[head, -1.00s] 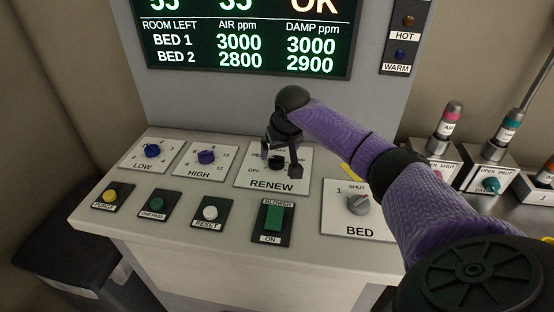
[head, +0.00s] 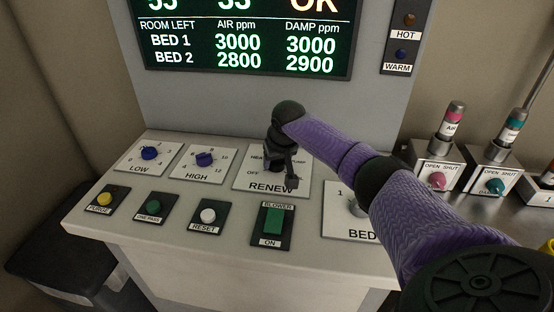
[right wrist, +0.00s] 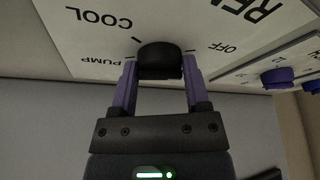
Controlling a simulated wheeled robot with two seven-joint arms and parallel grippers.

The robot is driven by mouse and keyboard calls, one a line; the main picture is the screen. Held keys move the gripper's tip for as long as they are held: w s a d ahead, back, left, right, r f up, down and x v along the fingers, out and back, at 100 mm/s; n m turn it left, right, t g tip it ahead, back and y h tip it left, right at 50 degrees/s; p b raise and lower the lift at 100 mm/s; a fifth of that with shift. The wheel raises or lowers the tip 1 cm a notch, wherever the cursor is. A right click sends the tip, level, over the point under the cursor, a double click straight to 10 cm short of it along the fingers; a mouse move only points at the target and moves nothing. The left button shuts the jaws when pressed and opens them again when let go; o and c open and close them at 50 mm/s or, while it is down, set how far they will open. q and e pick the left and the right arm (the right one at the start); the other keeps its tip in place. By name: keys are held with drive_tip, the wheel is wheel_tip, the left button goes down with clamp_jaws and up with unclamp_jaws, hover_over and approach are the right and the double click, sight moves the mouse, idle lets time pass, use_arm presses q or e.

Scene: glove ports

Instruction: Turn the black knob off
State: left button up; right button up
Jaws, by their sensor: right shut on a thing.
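The black knob (right wrist: 160,58) is on the white RENEW plate (head: 243,183) of the sloped console. In the right wrist view it sits between the two fingers of my right gripper (right wrist: 160,75), which is shut on it. The labels OFF, PUMP and COOL show around the knob there; I cannot tell which mark it points at. In the head view my right gripper (head: 281,168) comes down over the plate and hides most of the knob. My left gripper is not in view.
Blue LOW (head: 148,153) and HIGH (head: 204,159) knobs are to the left. Yellow, green and white buttons and a green BLOWER switch (head: 273,222) line the front. The BED plate (head: 340,220) lies partly under my right arm. A screen (head: 245,40) stands behind.

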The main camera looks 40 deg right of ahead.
drive_tip(key=shift+r+n+y+p, duration=0.2)
drive_tip(key=shift+n+y+p, duration=0.1)
drive_tip(key=shift+n+p, duration=0.75)
drive_tip(key=shift+d+f+n+t+y, duration=0.1)
drive_tip(key=shift+f+n+t+y, duration=0.15)
drive_tip(key=shift+n, duration=0.4)
drive_tip(key=o, duration=1.2)
drive_tip(key=shift+o, duration=0.2)
drive_tip(key=shift+r, duration=0.1)
